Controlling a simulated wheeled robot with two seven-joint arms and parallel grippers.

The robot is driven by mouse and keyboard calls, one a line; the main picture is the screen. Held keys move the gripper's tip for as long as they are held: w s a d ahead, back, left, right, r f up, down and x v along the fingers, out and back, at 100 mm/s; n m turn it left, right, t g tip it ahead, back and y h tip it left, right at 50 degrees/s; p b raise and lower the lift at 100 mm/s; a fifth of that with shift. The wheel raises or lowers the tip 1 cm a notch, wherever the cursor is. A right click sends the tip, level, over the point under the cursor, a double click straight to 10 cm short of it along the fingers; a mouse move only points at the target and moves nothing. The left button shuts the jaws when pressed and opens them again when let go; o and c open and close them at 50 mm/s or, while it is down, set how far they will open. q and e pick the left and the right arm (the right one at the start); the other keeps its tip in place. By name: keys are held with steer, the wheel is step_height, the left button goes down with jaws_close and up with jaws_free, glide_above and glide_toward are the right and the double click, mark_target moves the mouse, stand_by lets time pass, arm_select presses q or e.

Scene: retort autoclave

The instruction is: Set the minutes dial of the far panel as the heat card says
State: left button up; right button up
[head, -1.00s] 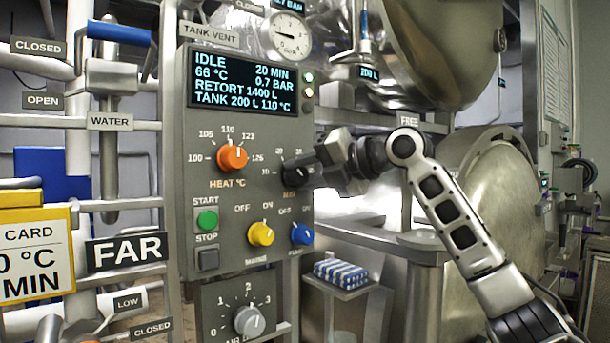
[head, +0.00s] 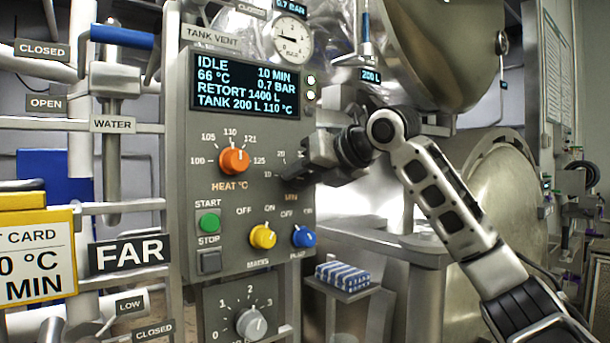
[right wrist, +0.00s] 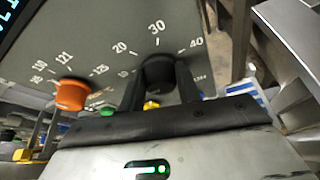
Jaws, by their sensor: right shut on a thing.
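The far panel (head: 178,120) is a grey box marked FAR (head: 128,253), and its display (head: 245,83) reads IDLE, 66 °C, 10 MIN, 0.7 BAR. The minutes dial (right wrist: 158,70) is a black knob. My right gripper (right wrist: 160,88) is shut on it, one finger on each side. In the head view the gripper (head: 303,160) covers most of the dial. The scale around it shows 10, 20, 30 and 40 in the right wrist view. The heat card (head: 38,255) is cut off at the left edge; only "0 °C" and "MIN" show, not the minutes figure. My left gripper is out of view.
The orange heat dial (head: 234,161) is left of the minutes dial, at about 110. Below are the green start button (head: 209,223), a yellow knob (head: 263,236) and a blue knob (head: 303,236). A small shelf with a blue-striped pack (head: 342,275) stands lower right.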

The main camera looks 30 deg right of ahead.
steer(key=shift+f, duration=0.1)
stand_by(0.4)
steer(key=o, duration=1)
steer(key=shift+c, duration=0.2)
arm_select(q)
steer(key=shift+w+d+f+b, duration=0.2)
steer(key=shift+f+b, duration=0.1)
steer(key=shift+b, duration=0.55)
arm_select(e)
steer(key=v, duration=1.6)
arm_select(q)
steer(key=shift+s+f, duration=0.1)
arm_select(e)
steer(key=shift+a, duration=0.1)
